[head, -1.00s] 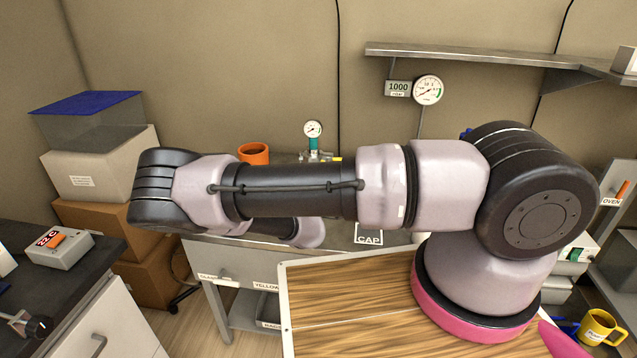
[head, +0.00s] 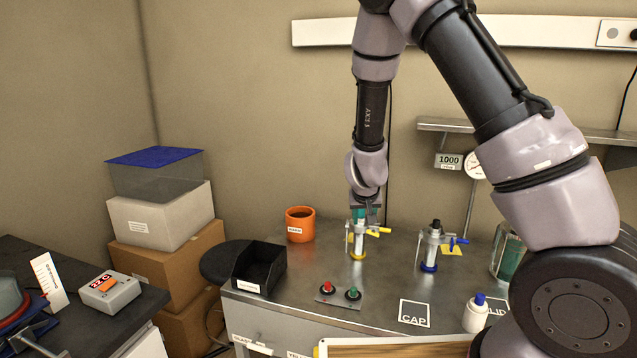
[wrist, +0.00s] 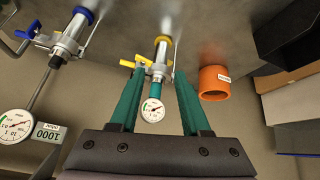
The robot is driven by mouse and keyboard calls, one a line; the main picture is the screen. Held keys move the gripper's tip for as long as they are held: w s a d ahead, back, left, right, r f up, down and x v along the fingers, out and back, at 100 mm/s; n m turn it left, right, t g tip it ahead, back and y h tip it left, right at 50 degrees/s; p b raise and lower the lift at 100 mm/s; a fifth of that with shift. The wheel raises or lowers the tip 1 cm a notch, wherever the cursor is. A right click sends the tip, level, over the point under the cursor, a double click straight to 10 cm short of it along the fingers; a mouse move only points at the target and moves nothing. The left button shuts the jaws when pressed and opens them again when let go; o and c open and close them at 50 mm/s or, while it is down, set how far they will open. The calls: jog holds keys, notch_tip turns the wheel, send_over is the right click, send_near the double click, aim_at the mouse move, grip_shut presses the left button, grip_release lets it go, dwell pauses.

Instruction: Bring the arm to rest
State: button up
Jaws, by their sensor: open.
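My arm reaches up from the right in the head view and bends down at the back of the steel bench. My gripper (head: 365,212) points down at the yellow-ringed fitting (head: 357,243). In the wrist view my gripper (wrist: 159,74) has its two teal fingers apart. The yellow-ringed fitting (wrist: 162,50), with a yellow lever, shows between them. A round gauge (wrist: 152,110) with a teal stem also lies between the fingers in that view. I cannot tell whether either finger touches it. In the head view my gripper hides this gauge.
A blue-ringed fitting (head: 430,250) stands to the right, an orange cup (head: 300,224) to the left. A shelf (head: 520,130) juts out at right.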

jog(key=s+d+r+m+y, duration=0.15)
jog(key=s+r, duration=0.25)
jog(key=r, duration=0.7)
jog(key=s+d+r+m+y, duration=0.1)
jog(key=s+d+r+y, duration=0.25)
jog(key=r, duration=0.75)
jog(key=s+d+r+h, duration=0.1)
jog(key=s+d+r, duration=0.2)
jog(key=s, duration=0.6)
jog(key=s+d+r+m, duration=0.1)
jog(key=s+d+r, duration=0.2)
jog(key=s+r, duration=0.4)
jog(key=s, duration=0.3)
jog(key=shift+d+r+t+h, duration=0.15)
jog(key=shift+d+t+h, duration=0.2)
jog(key=shift+t+h, duration=0.05)
jog(key=shift+o, duration=0.2)
